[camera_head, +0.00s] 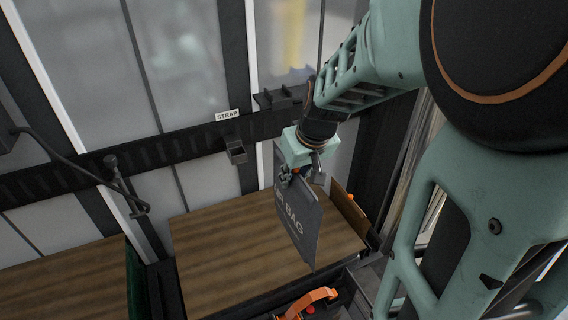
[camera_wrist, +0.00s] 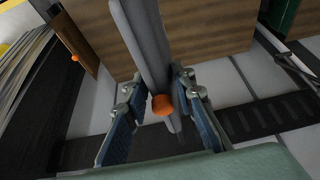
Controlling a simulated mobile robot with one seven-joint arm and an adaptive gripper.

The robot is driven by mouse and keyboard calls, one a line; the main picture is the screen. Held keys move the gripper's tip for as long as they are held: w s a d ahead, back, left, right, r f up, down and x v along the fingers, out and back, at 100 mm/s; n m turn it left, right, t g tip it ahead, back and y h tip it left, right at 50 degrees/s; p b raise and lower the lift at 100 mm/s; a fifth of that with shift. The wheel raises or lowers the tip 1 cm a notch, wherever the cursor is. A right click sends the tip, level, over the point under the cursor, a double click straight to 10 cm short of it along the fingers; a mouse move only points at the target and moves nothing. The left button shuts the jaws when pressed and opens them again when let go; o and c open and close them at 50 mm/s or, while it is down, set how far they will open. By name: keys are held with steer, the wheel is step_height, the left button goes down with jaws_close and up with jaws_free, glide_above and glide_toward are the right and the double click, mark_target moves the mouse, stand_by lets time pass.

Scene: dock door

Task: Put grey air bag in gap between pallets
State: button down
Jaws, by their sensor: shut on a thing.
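The grey air bag (camera_head: 301,228), a flat panel with "BAG" lettering, hangs tilted from my gripper (camera_head: 302,177) in the head view. My gripper is shut on its upper edge. In the wrist view the bag (camera_wrist: 150,45) is seen edge-on between my fingers (camera_wrist: 160,108), with an orange round knob (camera_wrist: 162,104) near its end. Two brown wood-grained pallet loads stand below: the right one (camera_head: 215,250) under and behind the bag, the left one (camera_head: 70,288) at the lower left. A dark narrow gap (camera_head: 163,285) lies between them, left of the bag.
A dark slotted rail with a "STRAP" label (camera_head: 227,115) runs along the wall behind. A black hose or strap (camera_head: 75,168) hangs at the left. An orange handle (camera_head: 312,302) is at the bottom. A brown upright board (camera_head: 350,209) stands right of the bag.

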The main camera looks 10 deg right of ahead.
mark_target(287, 210)
steer(key=shift+s+r, duration=0.2)
steer(key=shift+s, duration=0.1)
steer(key=shift+w+f+p, duration=0.3)
steer(key=shift+f, duration=0.1)
steer(key=f, duration=0.2)
steer(key=s+a+f+m, duration=0.1)
steer(key=f, duration=0.2)
steer(key=f+m+p, duration=0.1)
steer(key=f, duration=0.2)
steer(key=shift+s+a+f+h, duration=0.2)
steer(key=shift+a+f+h, duration=0.05)
steer(key=shift+a+h, duration=0.15)
